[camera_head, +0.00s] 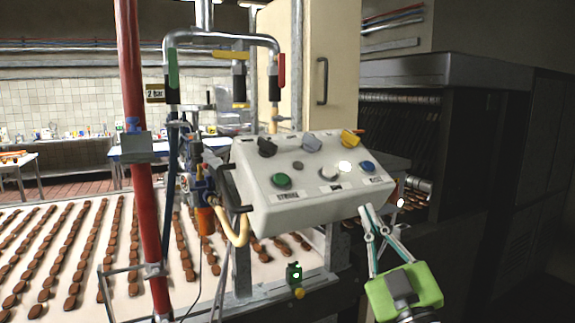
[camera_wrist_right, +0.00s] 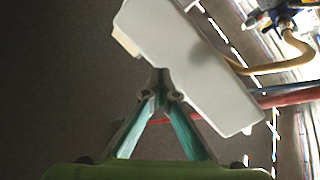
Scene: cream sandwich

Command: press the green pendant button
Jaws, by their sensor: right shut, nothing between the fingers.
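The pale pendant box (camera_head: 262,218) stands in the middle of the head view with its sloped face towards me. A round green button (camera_head: 281,181) sits on the left of that face, above a label. My right gripper (camera_head: 366,208) is shut and empty, its fingertips at the box's lower right edge, well to the right of and below the green button. In the right wrist view the shut fingertips (camera_wrist_right: 162,92) overlap the box (camera_wrist_right: 190,60); I cannot tell if they touch it. The button is not seen there. My left gripper is not in view.
A red pole (camera_head: 133,120) and yellow hose (camera_head: 238,232) stand left. A small green unit (camera_head: 294,273) is below. A dark machine (camera_head: 450,150) fills the right.

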